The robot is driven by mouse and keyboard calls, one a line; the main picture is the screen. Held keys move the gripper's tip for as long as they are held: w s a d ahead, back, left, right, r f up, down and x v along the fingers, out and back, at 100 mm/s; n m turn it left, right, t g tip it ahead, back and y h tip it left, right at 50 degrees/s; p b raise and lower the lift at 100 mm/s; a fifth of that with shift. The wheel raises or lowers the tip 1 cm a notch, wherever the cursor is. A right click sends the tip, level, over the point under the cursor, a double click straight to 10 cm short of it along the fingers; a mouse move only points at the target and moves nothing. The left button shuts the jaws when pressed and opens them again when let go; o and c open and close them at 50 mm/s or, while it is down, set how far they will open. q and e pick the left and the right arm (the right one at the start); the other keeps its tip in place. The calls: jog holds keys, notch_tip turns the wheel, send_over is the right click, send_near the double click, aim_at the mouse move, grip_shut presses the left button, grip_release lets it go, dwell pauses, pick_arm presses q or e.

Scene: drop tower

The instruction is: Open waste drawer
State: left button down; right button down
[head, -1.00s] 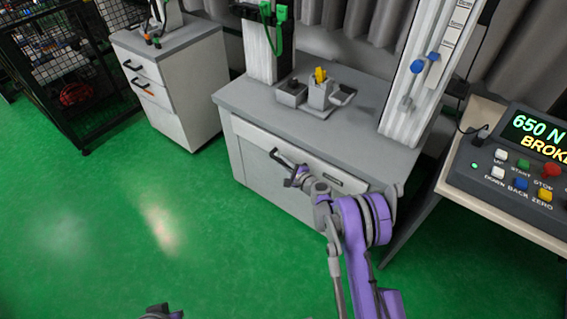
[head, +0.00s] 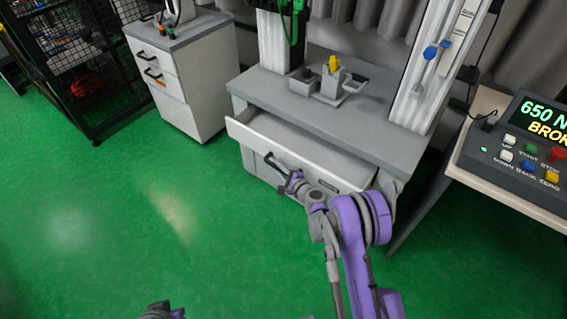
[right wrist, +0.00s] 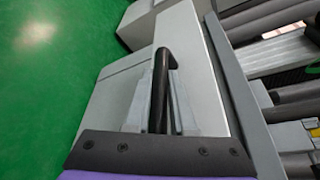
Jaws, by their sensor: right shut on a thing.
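The waste drawer (head: 245,138) under the grey tower table is pulled partly out, and its inside shows behind the front panel. Its dark bar handle (head: 276,162) is on the front. My right gripper (head: 286,180) is at this handle, shut on it. In the right wrist view the black handle (right wrist: 161,62) runs between the two grey fingers of the gripper (right wrist: 160,85). A dark grey piece at the bottom edge of the head view may be part of my left gripper (head: 162,312); its fingers cannot be made out.
The grey tower table (head: 360,130) carries small fixtures and a yellow piece (head: 333,64). A control panel (head: 520,150) stands at the right. A white drawer cabinet (head: 190,85) and a black mesh cage (head: 75,60) stand at the left. The green floor in front is clear.

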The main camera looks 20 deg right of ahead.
jog(key=s+a, duration=0.7)
jog(key=a, duration=0.2)
jog(key=shift+s+a+b, duration=0.15)
jog(key=shift+b, duration=0.15)
jog(key=c, duration=0.8)
grip_release()
jog(key=shift+o, duration=0.2)
jog(key=b+v, duration=0.1)
jog(key=v, duration=0.9)
jog(key=shift+s+b, duration=0.35)
jog(key=shift+r, duration=0.1)
